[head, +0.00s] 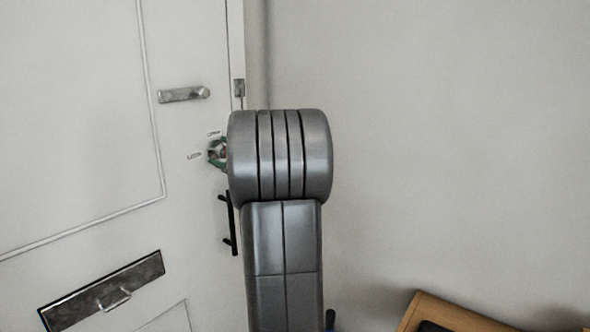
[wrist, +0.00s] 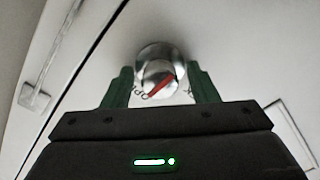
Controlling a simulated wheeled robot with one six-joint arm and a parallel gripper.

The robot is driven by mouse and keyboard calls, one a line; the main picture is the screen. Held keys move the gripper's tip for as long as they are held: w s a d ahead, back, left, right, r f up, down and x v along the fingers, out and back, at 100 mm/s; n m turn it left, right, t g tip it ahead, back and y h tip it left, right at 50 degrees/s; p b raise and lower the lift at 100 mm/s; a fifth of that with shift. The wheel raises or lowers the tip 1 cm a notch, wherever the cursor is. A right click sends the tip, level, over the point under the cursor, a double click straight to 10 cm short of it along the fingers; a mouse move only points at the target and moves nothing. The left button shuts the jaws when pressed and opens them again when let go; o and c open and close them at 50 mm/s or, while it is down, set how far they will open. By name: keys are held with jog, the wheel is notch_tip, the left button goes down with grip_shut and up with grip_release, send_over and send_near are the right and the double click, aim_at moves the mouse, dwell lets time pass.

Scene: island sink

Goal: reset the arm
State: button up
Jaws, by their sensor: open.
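My gripper (wrist: 160,72) is open in the wrist view, with one green finger on each side of a round metal knob (wrist: 149,52). The knob has a red mark on its face and sits on a pale surface. I cannot tell whether the fingers touch it. In the head view my grey arm stands upright in the middle and hides most of the gripper. Only a small green part shows left of the arm, close to the white door (head: 75,120).
The door carries a metal latch (head: 184,94), a slanted letter plate (head: 103,290) and, beside my arm, a black bar handle (head: 228,222). A plain wall (head: 430,140) fills the right. A wooden piece of furniture (head: 440,308) stands at the lower right.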

jog(key=m+p, duration=0.2)
jog(key=m, duration=0.2)
jog(key=shift+r, duration=0.15)
jog(key=shift+m+p, duration=0.75)
jog(key=shift+m, duration=0.55)
jog(key=shift+d, duration=0.1)
